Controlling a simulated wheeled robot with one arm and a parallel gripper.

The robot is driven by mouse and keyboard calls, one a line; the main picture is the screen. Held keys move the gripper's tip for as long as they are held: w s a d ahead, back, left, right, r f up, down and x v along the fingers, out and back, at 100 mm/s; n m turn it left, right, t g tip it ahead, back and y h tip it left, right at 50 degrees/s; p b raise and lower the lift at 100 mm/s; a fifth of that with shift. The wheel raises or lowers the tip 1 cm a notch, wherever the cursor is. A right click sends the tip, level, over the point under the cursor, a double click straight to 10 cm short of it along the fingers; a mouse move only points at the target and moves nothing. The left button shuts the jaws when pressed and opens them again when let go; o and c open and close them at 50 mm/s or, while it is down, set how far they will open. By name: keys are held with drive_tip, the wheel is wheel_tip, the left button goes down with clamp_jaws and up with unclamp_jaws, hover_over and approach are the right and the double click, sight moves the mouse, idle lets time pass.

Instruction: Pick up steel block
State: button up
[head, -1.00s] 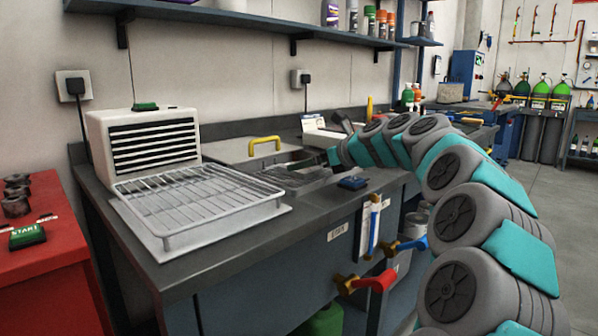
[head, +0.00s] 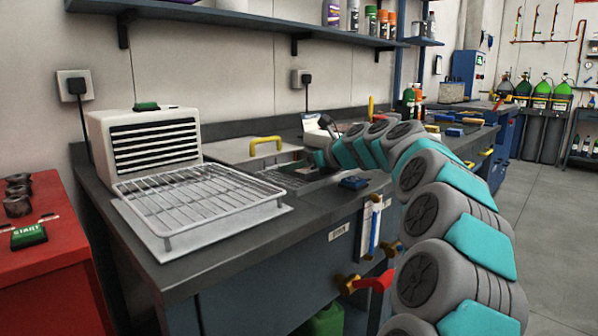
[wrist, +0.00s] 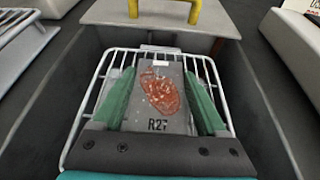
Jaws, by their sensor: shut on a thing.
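The steel block (wrist: 158,65) is a flat grey plate with a rusty red-brown patch and the marking "R27". In the wrist view it lies between the two green fingers of my gripper (wrist: 158,88), which is shut on it. A white wire basket (wrist: 214,78) surrounds block and fingers. I cannot tell whether the block still touches the basket floor. In the head view my gripper (head: 302,166) is low at the basket in the bench top, and the block is too small to make out.
A lid with a yellow handle (head: 264,143) lies behind the basket. A wire rack (head: 200,200) on a tray stands to the left, before a white vented unit (head: 150,143). A small dark blue item (head: 354,182) lies right of the basket. A shelf (head: 250,22) hangs above.

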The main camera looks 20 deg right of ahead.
clamp_jaws()
drive_tip(key=shift+r, duration=0.2)
idle(0.4)
wheel_tip(320, 180, up, 18)
drive_tip(key=p, duration=0.3)
drive_tip(key=shift+f, duration=0.25)
